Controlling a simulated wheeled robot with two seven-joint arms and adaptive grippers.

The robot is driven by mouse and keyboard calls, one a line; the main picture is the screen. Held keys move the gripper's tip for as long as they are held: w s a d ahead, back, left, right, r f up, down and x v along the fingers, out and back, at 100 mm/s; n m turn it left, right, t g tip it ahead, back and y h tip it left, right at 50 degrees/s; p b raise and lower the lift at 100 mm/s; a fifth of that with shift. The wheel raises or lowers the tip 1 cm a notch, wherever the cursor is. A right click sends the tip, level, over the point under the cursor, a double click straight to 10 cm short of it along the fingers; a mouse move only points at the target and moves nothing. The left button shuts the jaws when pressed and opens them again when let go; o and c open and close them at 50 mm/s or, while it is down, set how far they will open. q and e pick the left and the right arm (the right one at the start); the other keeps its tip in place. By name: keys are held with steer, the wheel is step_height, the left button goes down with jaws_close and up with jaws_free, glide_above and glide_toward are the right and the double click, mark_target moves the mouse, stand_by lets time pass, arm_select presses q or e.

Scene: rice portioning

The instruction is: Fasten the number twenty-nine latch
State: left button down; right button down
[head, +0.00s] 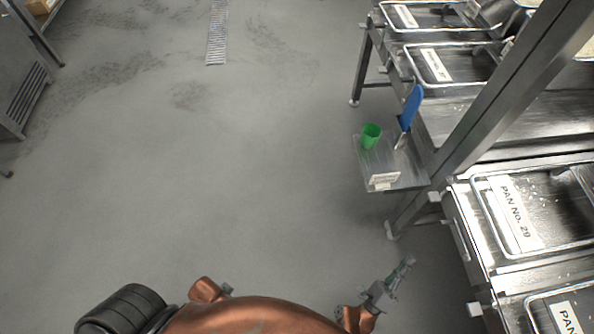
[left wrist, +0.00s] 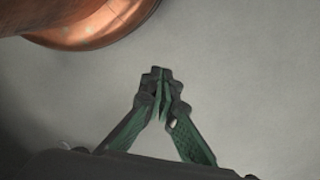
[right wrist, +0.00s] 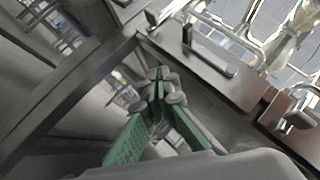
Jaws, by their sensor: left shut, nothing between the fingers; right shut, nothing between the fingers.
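A steel pan labelled "PAN No. 29" (head: 487,215) sits in the counter at the right of the head view. A bar-like fitting (head: 461,240) is on the counter front below it; I cannot tell whether this is the latch or how it stands. My right gripper (head: 405,266) is shut and empty, left of the counter and apart from it. In the right wrist view its fingertips (right wrist: 160,77) are together before a steel panel with a handle-like fitting (right wrist: 210,60). My left gripper (left wrist: 161,76) is shut and empty over bare floor, and barely shows in the head view.
A small side shelf (head: 409,178) holds a green cup (head: 371,136) and a blue-handled tool (head: 411,108). A slanted steel post (head: 500,85) stands beside the counter. Another labelled pan (head: 566,316) is nearer.

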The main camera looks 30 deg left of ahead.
arm_select(q)
steer(key=r+b, duration=0.2)
steer(key=r, duration=0.1)
steer(key=shift+s+r, duration=0.1)
steer(key=shift+s, duration=0.1)
arm_select(e)
steer(key=m+h, duration=0.2)
steer(key=r+m+h, duration=0.1)
steer(key=m+h, duration=0.1)
steer(key=m, duration=0.1)
steer(key=m+h, duration=0.1)
steer(key=m, duration=0.1)
steer(key=shift+s+d+r+h, duration=0.2)
steer(key=shift+d+r+h, duration=0.1)
steer(key=shift+d+h, duration=0.1)
arm_select(q)
steer(key=shift+w+d+f+b, duration=0.4)
steer(key=shift+w+f, duration=0.1)
steer(key=shift+f, duration=0.2)
arm_select(e)
steer(key=a+r+x, duration=0.1)
steer(key=a+x, duration=0.1)
steer(key=x, duration=1)
steer(key=shift+w+r, duration=0.15)
steer(key=shift+r, duration=0.35)
